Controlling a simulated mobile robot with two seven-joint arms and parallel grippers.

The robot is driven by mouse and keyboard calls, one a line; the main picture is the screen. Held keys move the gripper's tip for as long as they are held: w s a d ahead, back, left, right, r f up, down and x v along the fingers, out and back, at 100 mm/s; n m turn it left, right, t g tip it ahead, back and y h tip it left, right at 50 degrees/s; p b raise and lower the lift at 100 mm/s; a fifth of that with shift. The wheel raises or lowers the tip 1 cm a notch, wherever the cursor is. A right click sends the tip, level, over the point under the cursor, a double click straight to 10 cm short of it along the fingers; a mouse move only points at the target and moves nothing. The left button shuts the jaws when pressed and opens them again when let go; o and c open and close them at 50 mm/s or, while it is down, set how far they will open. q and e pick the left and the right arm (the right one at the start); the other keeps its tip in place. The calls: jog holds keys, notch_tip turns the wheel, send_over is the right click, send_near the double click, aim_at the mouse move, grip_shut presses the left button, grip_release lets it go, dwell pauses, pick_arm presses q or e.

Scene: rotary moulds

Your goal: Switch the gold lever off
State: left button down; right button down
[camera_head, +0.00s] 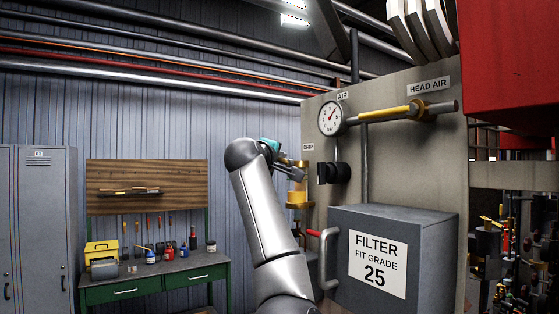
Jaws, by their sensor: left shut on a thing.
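The gold lever (300,164) is at the left edge of the beige panel, just below a small label that seems to read DRIP. A gold valve body (299,196) sits below it. My left arm rises from the bottom middle and bends over toward it. My left gripper (297,172) is shut on the gold lever, and its fingers partly hide the lever, so its exact angle is hard to tell. My right gripper is not in view.
A dial gauge (331,118) and a pipe with a yellow section (384,116), labelled HEAD AIR, are on the panel. A grey FILTER box (430,222) with a red-and-grey handle (328,258) juts out below. A green workbench (155,279) stands behind at left.

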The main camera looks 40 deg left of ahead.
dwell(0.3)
pick_arm(q)
jog(key=shift+f+n+g+h, duration=0.55)
jog(key=shift+n+g, duration=0.15)
jog(key=shift+n, duration=0.3)
jog(key=c, duration=0.9)
grip_release()
jog(key=shift+o, duration=0.2)
jog(key=b+v, duration=0.6)
jog(key=v, duration=0.9)
